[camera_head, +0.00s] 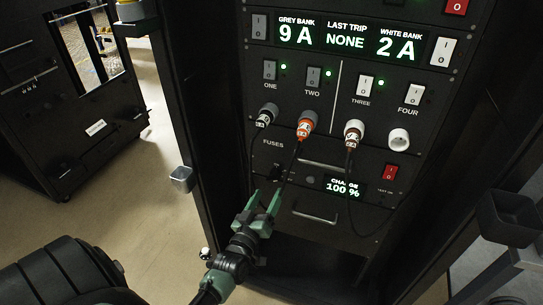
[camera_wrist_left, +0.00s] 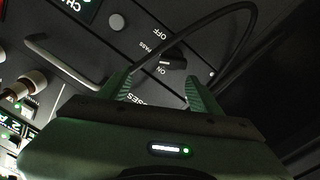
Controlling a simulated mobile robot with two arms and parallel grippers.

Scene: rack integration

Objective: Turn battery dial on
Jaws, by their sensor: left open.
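The battery dial (camera_wrist_left: 173,62) is a small dark knob on the black panel in the left wrist view, with OFF, BYPASS and ON labels around it. I cannot make out clearly which label it points at. In the head view it is small and dark near the left gripper's tips, and I cannot make it out. My left gripper (camera_head: 264,200) has green fingers, spread apart and empty, in front of the lower panel. In the left wrist view the gripper (camera_wrist_left: 158,80) has the dial just beyond and between its fingertips, seemingly apart from them. My right gripper is not seen.
Three plugs with dark cables, including an orange one (camera_head: 306,124), hang above the gripper. A display (camera_head: 343,188) reads CHARGE 100 %, with a red switch (camera_head: 390,172) near it. A drawer handle (camera_head: 315,214) lies below. A cable (camera_wrist_left: 243,35) arcs close by the dial.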

